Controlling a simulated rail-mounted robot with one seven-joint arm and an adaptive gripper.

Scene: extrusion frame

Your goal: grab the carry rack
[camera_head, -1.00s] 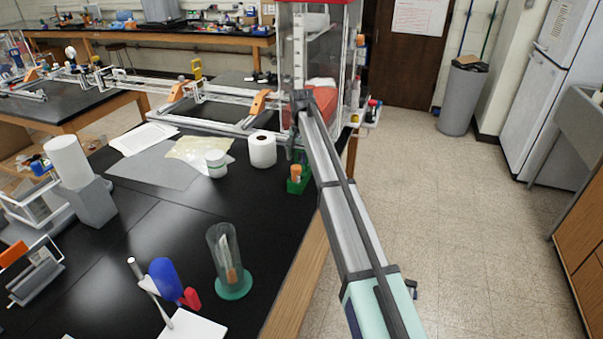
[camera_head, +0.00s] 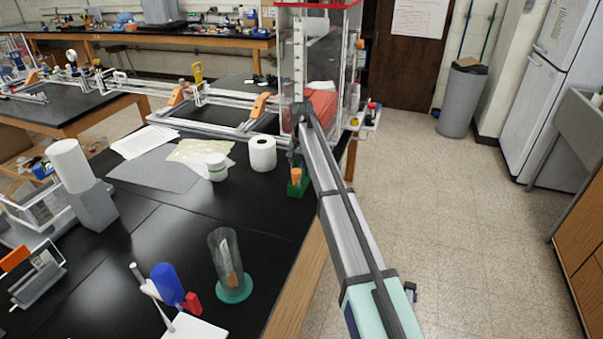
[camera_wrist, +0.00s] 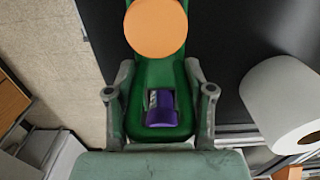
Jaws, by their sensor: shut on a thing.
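The carry rack (camera_head: 302,188) is a small green holder at the right edge of the black bench, with an orange-topped item in it. In the wrist view the green rack (camera_wrist: 158,73) lies between my fingers and carries a round orange top (camera_wrist: 156,27) and a purple-capped item (camera_wrist: 161,108). My gripper (camera_wrist: 160,80) is shut on the rack, one finger against each side. In the head view my gripper (camera_head: 295,156) is small and partly hides the rack's upper part. I cannot tell whether the rack is clear of the bench.
A white paper roll (camera_head: 262,153) stands close to the left of the rack, with a white jar (camera_head: 216,167) beyond it. A clear cabinet (camera_head: 318,60) rises behind. A clear cylinder (camera_head: 225,262) on a green base stands nearer. Floor is open to the right.

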